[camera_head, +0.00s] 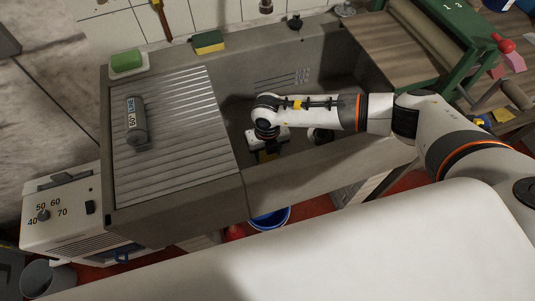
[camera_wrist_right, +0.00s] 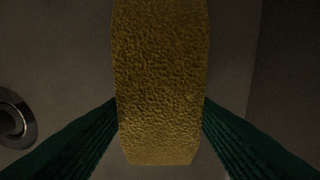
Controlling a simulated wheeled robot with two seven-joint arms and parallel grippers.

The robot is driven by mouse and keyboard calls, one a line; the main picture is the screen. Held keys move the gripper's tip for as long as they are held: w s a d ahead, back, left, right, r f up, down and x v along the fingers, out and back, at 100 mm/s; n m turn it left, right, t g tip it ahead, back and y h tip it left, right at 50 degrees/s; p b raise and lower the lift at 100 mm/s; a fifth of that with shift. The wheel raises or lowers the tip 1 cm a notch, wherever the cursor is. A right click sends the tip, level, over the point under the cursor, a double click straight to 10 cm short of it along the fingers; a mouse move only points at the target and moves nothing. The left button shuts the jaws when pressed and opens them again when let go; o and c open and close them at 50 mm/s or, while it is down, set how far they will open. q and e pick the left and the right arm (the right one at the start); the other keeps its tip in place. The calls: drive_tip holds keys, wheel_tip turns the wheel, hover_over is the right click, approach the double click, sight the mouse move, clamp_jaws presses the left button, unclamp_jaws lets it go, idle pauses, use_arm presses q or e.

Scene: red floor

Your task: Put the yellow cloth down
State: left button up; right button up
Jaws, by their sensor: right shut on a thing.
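The yellow cloth (camera_wrist_right: 160,80) looks like a thick, porous yellow block in the right wrist view. My right gripper (camera_wrist_right: 160,118) has its dark green fingers on both sides of it and is shut on it. In the head view the right gripper (camera_head: 268,148) points down inside the grey sink basin, and a small part of the yellow cloth (camera_head: 267,156) shows beneath it. Whether the cloth touches the basin floor, I cannot tell. My left gripper is not in view.
A metal drain (camera_wrist_right: 14,118) lies left of the cloth. The ribbed drainboard (camera_head: 175,150) holds a grey cylinder (camera_head: 136,120). A green soap bar (camera_head: 127,61) and a yellow-green sponge (camera_head: 208,42) sit on the back ledge. A green-framed roller device (camera_head: 440,45) stands right.

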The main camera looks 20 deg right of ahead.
drive_tip(key=shift+f, duration=1.45)
drive_tip(key=o, duration=1)
drive_tip(key=shift+f, duration=0.1)
wheel_tip(320, 180, up, 12)
drive_tip(key=shift+r+b, duration=0.15)
drive_tip(key=shift+b, duration=0.3)
